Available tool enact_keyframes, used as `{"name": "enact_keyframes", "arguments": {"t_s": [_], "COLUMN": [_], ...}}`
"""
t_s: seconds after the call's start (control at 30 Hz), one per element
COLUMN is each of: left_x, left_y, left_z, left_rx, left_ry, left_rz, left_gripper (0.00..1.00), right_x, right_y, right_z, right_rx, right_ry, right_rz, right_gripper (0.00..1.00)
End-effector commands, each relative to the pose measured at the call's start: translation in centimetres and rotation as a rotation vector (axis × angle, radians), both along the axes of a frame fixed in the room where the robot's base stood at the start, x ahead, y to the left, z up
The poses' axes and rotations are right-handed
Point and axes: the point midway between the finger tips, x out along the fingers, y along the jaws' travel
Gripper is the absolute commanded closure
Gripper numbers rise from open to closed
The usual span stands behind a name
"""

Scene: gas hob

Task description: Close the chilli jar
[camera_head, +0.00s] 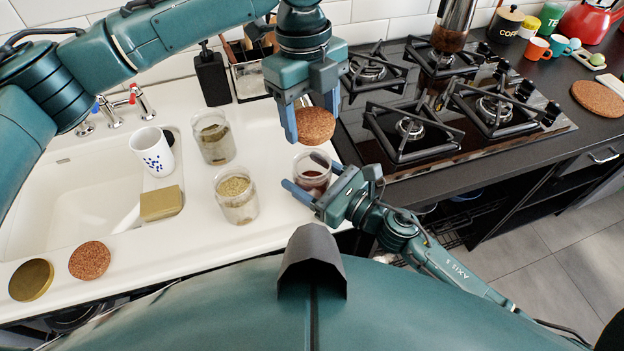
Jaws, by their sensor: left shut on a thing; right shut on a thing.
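The chilli jar (314,166), a glass jar with dark red contents, stands on the white counter near the hob. My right gripper (306,190) is shut on it, with its fingers on either side of the glass. My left gripper (311,124) points down above the jar and is shut on a round cork lid (316,125). The lid is above the jar's mouth and looks apart from it. The jar's lower right side is partly hidden by my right gripper.
Two open glass jars (214,138) (237,196) stand left of the chilli jar. A cork lid (89,260) and a gold lid (31,280) lie at the front left. A mug (152,152) and sponge (161,203) are by the sink. The gas hob (440,110) is at right.

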Motion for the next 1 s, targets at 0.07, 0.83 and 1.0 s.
{"name": "enact_keyframes", "arguments": {"t_s": [0.07,0.83,1.0], "left_x": [0.0,0.0,0.0], "left_y": [0.0,0.0,0.0], "left_z": [0.0,-5.0,-5.0], "left_rx": [0.0,0.001,0.001], "left_ry": [0.0,0.0,0.0], "left_rz": [0.0,0.0,0.0], "left_gripper": [0.58,0.58,0.58], "right_x": [0.0,0.0,0.0], "right_y": [0.0,0.0,0.0], "right_z": [0.0,0.0,0.0], "right_rx": [-0.001,-0.001,-0.001], "right_ry": [0.001,0.001,0.001], "right_rz": [0.0,0.0,0.0], "right_gripper": [0.69,0.74,0.74]}}
